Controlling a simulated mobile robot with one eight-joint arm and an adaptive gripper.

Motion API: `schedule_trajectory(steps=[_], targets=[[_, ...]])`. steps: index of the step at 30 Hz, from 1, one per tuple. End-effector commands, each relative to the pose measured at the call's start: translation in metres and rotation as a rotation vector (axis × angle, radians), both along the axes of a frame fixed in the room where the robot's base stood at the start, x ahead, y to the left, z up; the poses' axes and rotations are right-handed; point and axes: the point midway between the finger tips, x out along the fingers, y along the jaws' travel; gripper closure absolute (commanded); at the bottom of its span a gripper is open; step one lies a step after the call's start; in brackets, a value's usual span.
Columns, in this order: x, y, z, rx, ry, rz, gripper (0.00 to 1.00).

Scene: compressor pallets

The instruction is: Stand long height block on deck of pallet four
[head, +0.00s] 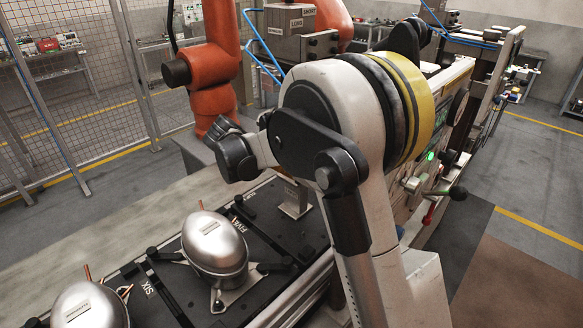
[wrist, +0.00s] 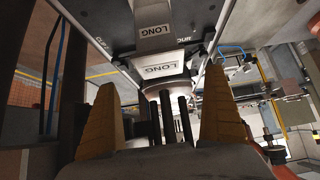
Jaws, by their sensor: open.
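The long height block (head: 294,199) is a grey metal post with a foot, standing upright on a dark deck (head: 262,222) beyond the one marked FIVE. In the wrist view the block (wrist: 166,55) shows two LONG labels and stands on a dark deck (wrist: 110,15) whose partly visible lettering ends in "OUR". My gripper (wrist: 160,77) is open, its tan fingers on either side of the block in the picture, with a gap on each side. How deep the fingers reach past the block I cannot tell. In the head view I cannot make out the fingers.
A silver compressor (head: 215,243) sits on pallet five, and another compressor (head: 90,306) on pallet six at the lower left. An orange robot arm (head: 212,65) stands behind the line. A mesh fence is at left.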

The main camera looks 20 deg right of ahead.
Motion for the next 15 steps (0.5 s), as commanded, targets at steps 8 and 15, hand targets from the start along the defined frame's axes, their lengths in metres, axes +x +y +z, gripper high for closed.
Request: schedule_trajectory(steps=[8, 15], targets=[[-0.009, 0.024, 0.026, 0.000, 0.001, 0.001, 0.00], [-0.010, 0.025, 0.027, -0.001, 0.000, 0.000, 0.00]])
